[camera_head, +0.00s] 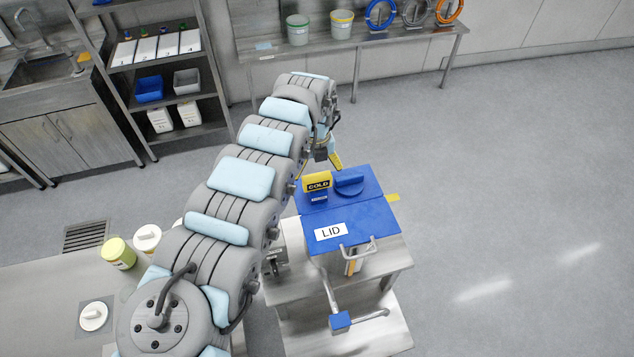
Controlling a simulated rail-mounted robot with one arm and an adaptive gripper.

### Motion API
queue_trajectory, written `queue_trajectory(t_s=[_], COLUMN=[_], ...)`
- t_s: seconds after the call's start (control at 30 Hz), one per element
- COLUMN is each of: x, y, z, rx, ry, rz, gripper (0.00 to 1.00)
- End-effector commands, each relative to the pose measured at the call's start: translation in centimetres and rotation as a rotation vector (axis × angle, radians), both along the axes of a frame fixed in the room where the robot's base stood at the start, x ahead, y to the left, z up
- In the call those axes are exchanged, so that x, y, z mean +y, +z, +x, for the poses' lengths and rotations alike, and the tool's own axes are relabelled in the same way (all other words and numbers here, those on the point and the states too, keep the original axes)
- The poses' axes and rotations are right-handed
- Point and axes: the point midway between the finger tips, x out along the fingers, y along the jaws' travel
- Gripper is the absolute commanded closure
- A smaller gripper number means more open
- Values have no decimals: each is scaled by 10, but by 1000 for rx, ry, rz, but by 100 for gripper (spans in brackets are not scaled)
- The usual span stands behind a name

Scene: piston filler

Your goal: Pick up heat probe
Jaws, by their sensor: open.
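No object in view is plainly a heat probe. A yellow tag reading "COLD" (317,181) stands on a blue machine top, with a small blue labelled piece (319,197) below it. I cannot tell whether this is the probe. My gripper (321,162) is at the end of my arm, just behind the tag and the far edge of the blue top. It is open, partly hidden by my wrist, with a yellow finger showing. I see nothing between its fingers.
A blue lid marked "LID" (352,228) and a round blue handled cap (349,184) cover the machine on a metal table (398,258). Jars (118,253) stand on the left counter. Floor at right is clear.

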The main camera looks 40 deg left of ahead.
Motion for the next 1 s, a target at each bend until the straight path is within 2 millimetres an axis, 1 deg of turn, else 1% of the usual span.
queue_trajectory(t_s=[0.07, 0.33, 0.5, 0.63, 0.87, 0.9, 0.97, 1.0], x=[-1, 0, 1, 1, 1, 1, 1, 1], y=[-4, -31, -43, -48, -49, -49, -49, -49], z=[1, 4, 5, 4, 4, 4, 4, 4], rx=[-1, -2, -3, -1, -1, -1, -1, -1], ry=[-1, 0, -1, 0, 0, 0, 0, 0], rz=[-2, -1, 1, 0, 1, 1, 1, 1], gripper=[0, 0, 0, 0, 0, 12, 29, 40])
